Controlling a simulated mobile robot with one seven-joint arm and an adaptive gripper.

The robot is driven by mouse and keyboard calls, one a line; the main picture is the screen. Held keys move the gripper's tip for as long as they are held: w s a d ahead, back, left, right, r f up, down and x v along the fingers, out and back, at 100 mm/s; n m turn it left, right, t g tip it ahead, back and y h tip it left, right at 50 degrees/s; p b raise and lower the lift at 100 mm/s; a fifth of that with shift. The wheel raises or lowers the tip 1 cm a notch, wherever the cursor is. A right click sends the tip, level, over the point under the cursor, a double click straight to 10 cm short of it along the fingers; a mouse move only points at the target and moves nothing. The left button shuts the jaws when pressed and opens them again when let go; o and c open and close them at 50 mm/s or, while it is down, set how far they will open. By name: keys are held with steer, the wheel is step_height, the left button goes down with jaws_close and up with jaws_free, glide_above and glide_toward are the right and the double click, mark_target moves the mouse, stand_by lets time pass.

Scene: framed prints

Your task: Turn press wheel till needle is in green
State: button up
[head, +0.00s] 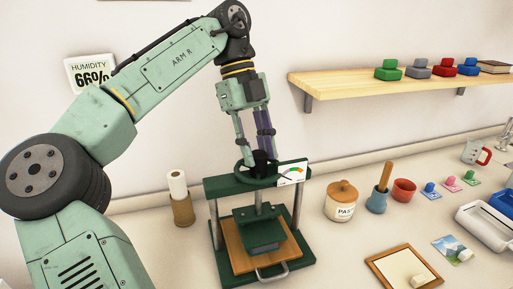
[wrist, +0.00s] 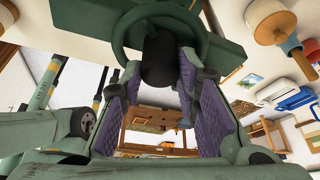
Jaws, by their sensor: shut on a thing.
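The green press (head: 259,262) stands on the counter in the head view. Its dark green wheel (head: 242,174) lies flat on top, with a black upright knob. My gripper (head: 262,152) points down at the wheel, its purple-padded fingers shut on the black knob. In the wrist view the knob (wrist: 159,60) sits between the pads, and the wheel's rim (wrist: 122,42) curves behind it. A white gauge (head: 291,174) with a coloured arc, green in part, faces the head camera beside the wheel. Its needle is too small to read surely. The press plate is down near the wooden board.
A paste jar (head: 341,201), a blue pot with a wooden handle (head: 378,198) and a red cup (head: 404,190) stand right of the press. A paper roll (head: 179,196) stands left. A wooden frame (head: 404,267) lies at front right. A shelf (head: 400,82) hangs above.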

steer(key=shift+m+g+y, duration=0.3)
steer(key=shift+m+y, duration=0.2)
steer(key=shift+m, duration=0.7)
steer(key=o, duration=1.2)
steer(key=shift+c, duration=0.2)
